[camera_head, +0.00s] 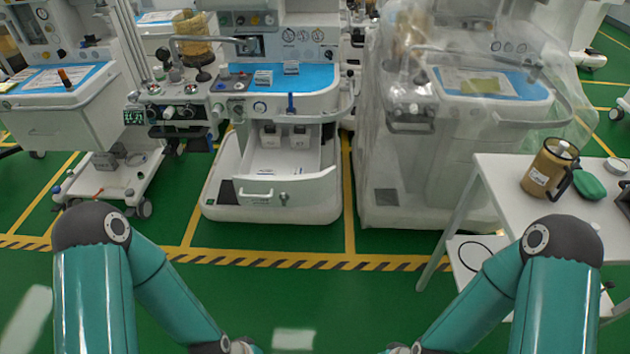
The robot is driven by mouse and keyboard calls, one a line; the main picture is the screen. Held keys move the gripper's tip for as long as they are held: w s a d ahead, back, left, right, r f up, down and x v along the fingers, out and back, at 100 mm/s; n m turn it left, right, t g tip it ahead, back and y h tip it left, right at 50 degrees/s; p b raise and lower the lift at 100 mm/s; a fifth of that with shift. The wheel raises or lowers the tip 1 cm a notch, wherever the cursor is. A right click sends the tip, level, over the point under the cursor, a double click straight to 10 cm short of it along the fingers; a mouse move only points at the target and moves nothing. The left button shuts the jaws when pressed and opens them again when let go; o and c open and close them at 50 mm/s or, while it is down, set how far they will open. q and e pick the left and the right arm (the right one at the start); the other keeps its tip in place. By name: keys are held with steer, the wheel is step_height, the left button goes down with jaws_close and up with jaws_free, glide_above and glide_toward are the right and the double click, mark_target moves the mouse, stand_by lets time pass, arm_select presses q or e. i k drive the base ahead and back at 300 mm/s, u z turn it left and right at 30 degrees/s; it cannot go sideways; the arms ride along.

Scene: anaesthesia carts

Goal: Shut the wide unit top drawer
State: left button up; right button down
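The wide white anaesthesia unit (285,205) stands in the middle, with a blue worktop (300,78). Below the worktop, a white drawer (258,193) appears pulled out toward me. Its inside shows from above, and a handle and a small round lock are on its front. I cannot tell for certain that it is the top drawer. Both my teal arms reach down from the lower corners toward the bottom edge, well short of the unit. Both grippers are below the picture, so their state is hidden.
A plastic-draped unit (440,150) stands right of the wide unit, and another cart (75,125) stands at left. At right, a white table (495,185) holds a brown jug (548,170) and a green item (589,187). Green floor (300,300) with a striped line (300,262) is clear ahead.

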mark_target(312, 188)
steer(key=z, duration=0.05)
steer(key=i, duration=0.9)
steer(key=u, duration=0.1)
